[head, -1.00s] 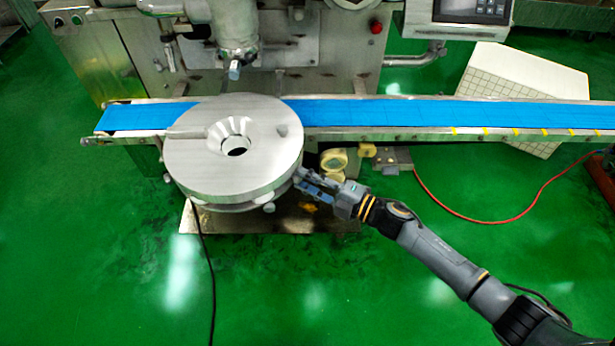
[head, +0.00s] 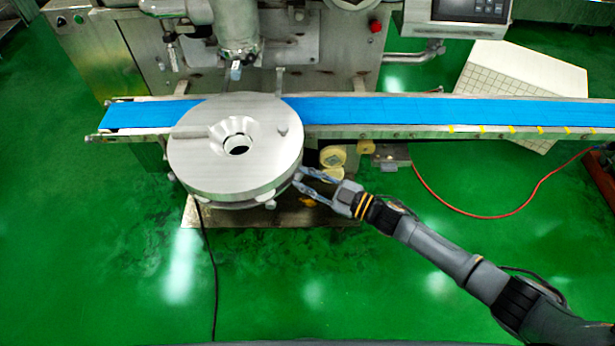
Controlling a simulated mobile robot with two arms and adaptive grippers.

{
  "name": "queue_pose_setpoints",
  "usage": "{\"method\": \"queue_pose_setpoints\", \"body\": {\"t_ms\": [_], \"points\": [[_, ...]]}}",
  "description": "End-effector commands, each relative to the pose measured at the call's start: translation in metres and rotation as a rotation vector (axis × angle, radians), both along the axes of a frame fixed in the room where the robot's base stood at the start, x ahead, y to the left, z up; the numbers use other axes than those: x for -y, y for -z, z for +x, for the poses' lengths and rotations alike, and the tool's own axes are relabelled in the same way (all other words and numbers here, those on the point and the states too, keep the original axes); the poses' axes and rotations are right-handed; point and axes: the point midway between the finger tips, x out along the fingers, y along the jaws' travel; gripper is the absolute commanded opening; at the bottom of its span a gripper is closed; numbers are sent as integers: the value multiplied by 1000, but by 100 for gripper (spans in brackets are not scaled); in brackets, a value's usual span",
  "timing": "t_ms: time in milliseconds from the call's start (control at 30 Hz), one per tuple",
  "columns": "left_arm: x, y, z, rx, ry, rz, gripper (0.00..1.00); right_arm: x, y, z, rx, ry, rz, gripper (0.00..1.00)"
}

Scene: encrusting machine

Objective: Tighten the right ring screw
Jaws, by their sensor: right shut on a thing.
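The round metal ring unit (head: 215,175) sits in front of the blue conveyor, with a funnel-shaped hole in its top. My right gripper (head: 299,180) reaches in from the lower right to the ring's right edge. Its two fingers show one above the other with a gap between them, and their tips close on the right ring screw (head: 297,177). The screw is small and mostly hidden by the fingertips. Another pale screw knob (head: 270,204) shows under the ring's front edge. My left gripper is not in view.
The blue conveyor belt (head: 400,110) runs behind the ring and far to the right. A nozzle (head: 236,68) hangs above and behind the ring. Pale rollers (head: 332,157) lie close behind my right gripper. A black cable (head: 214,270) and a red cable (head: 470,213) cross the green floor.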

Motion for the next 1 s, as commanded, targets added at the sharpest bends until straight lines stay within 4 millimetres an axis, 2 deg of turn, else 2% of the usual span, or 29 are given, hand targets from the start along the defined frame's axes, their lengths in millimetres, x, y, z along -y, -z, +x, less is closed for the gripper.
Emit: {"method": "queue_pose_setpoints", "body": {"t_ms": [300, 833, 867, 933, 967, 1000], "points": [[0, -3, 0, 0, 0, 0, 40, 0, 1, -1, -103, 0, 56, 0], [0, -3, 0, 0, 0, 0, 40, 0, 2, -1, -122, -1, 66, 0], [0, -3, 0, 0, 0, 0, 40, 0, 2, -2, -122, -1, 66, 29], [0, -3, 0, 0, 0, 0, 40, 0, 2, -2, -122, -1, 66, 43], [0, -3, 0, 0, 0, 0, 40, 0, 2, -1, -121, -1, 66, 48], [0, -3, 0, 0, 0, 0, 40, 0, 2, -1, -121, -1, 67, 48]]}}
